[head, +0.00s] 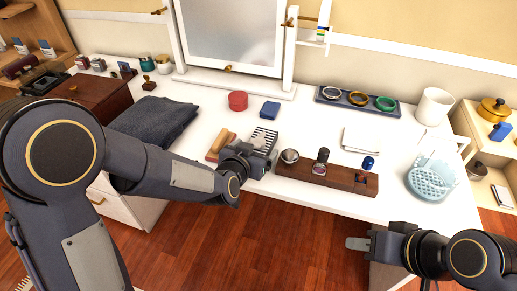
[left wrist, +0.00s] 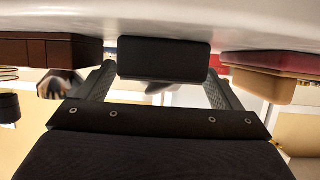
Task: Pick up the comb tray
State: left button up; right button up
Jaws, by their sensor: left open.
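The comb tray (head: 264,137), a small dark tray with pale stripes on top, lies on the white table. My left gripper (head: 262,153) is at its near side and hides part of it. In the left wrist view, which is upside down, a dark block that looks like the tray (left wrist: 165,60) sits between the spread fingers of my left gripper (left wrist: 160,73). Gaps show at both sides, so the jaws are open. My right gripper (head: 360,243) is off the table's front edge; its jaw opening cannot be made out.
A wooden brush (head: 221,145) lies close left of the tray. A blue box (head: 270,110) and red round box (head: 238,101) are behind. A dark folded cloth (head: 153,123) lies left, a blue basket (head: 432,176) right.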

aim_at(259, 147)
pick_arm(q)
jog(key=x, duration=0.2)
jog(key=shift+w+d+f, duration=0.1)
jog(key=shift+w+f, duration=0.05)
jog(key=shift+w, duration=0.05)
jog(key=c, duration=0.9)
jog(key=shift+c, duration=0.7)
